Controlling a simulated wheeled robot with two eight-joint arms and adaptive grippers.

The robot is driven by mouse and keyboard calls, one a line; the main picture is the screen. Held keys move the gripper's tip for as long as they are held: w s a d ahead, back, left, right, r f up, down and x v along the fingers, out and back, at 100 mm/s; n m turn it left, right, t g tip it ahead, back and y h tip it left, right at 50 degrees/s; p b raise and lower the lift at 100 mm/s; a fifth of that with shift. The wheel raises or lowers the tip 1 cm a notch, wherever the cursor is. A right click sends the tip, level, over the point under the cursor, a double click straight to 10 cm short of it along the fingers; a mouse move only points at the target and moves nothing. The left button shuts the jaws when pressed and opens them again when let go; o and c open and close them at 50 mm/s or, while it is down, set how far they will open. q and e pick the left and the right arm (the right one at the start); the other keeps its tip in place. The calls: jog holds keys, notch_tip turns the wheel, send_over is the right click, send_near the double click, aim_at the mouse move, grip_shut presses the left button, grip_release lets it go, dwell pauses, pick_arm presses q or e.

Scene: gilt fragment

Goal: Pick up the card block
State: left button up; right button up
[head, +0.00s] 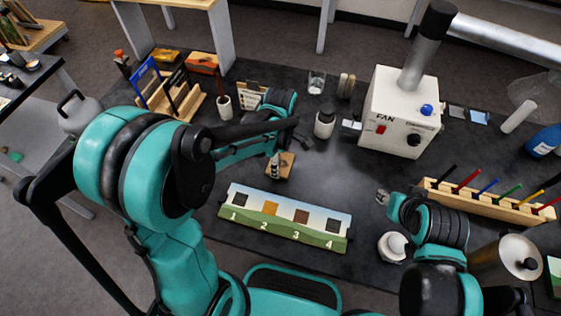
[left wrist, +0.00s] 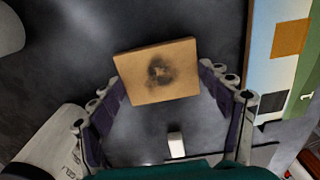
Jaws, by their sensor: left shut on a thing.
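The card block (head: 286,165) is a tan square block. In the left wrist view the card block (left wrist: 180,88) shows a dark smudge on its face and sits slightly tilted between the fingertips. My left gripper (head: 276,165) is shut on it, with one finger at each side, over the dark bench behind the numbered board. The block's underside is hidden, so I cannot tell whether it touches the bench. My right gripper (head: 383,197) is to the right of the board, apart from the block; its fingers are too small to read.
The numbered board (head: 248,218) with several coloured squares lies in front of the block. A white fan box (head: 392,105) stands behind right. A white jar (head: 324,122) and glass (head: 317,82) stand behind. A wooden pen rack (head: 480,203) is at right. Bench between board and fan box is clear.

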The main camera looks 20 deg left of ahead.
aim_at(281, 163)
pick_arm(q)
jog(key=shift+r, duration=0.3)
jog(key=shift+c, duration=0.7)
notch_tip(281, 163, up, 4)
jog(key=p, duration=0.2)
jog(key=shift+d+r+p, duration=0.1)
jog(key=shift+p, duration=0.2)
jog(key=s+d+r+p, duration=0.3)
jog(key=s+d+r, duration=0.3)
jog(key=s, duration=0.3)
jog(key=shift+d+p, duration=0.3)
jog(key=shift+d, duration=0.15)
